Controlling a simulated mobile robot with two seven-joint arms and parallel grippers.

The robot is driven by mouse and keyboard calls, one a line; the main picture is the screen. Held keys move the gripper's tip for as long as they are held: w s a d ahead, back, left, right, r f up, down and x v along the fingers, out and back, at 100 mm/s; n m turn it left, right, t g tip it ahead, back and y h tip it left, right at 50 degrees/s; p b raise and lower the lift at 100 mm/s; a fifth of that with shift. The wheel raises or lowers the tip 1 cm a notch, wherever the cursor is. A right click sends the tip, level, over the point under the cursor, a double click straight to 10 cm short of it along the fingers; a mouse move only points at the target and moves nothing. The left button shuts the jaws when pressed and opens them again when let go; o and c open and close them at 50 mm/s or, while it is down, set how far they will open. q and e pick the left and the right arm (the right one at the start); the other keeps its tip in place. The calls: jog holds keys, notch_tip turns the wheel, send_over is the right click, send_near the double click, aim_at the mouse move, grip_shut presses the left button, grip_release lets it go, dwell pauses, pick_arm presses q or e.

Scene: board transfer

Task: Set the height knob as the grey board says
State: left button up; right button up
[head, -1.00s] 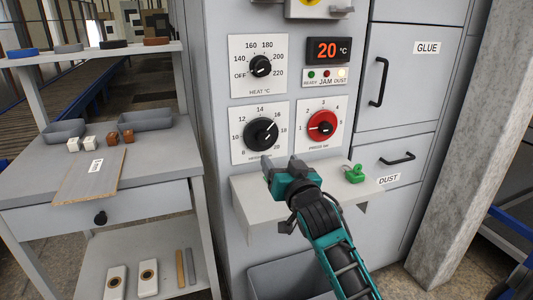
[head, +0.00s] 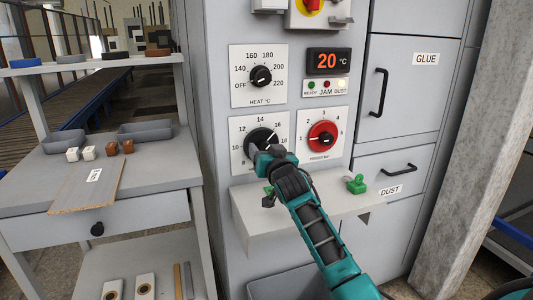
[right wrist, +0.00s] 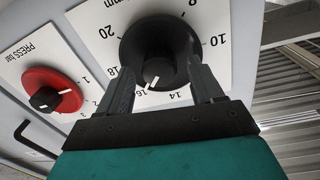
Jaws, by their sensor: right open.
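The height knob (head: 262,138) is a black dial on a white plate marked in mm, at the lower left of the panel. In the right wrist view the knob (right wrist: 158,72) appears upside down, its white mark pointing near 16. My right gripper (right wrist: 162,78) is open, one finger on each side of the knob's raised middle, with gaps visible. In the head view my right gripper (head: 268,156) hides the dial's lower part. My left gripper is not in view.
The red pressure knob (head: 322,135) is right of the height knob, the heat knob (head: 261,76) above. A ledge (head: 330,203) below bears a green clamp-like thing (head: 356,184). Small blocks (head: 90,152) and grey trays (head: 145,130) stand behind the board.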

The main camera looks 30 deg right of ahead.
jog(key=c, duration=1.1)
jog(key=shift+o, duration=0.2)
jog(key=shift+n, duration=0.3)
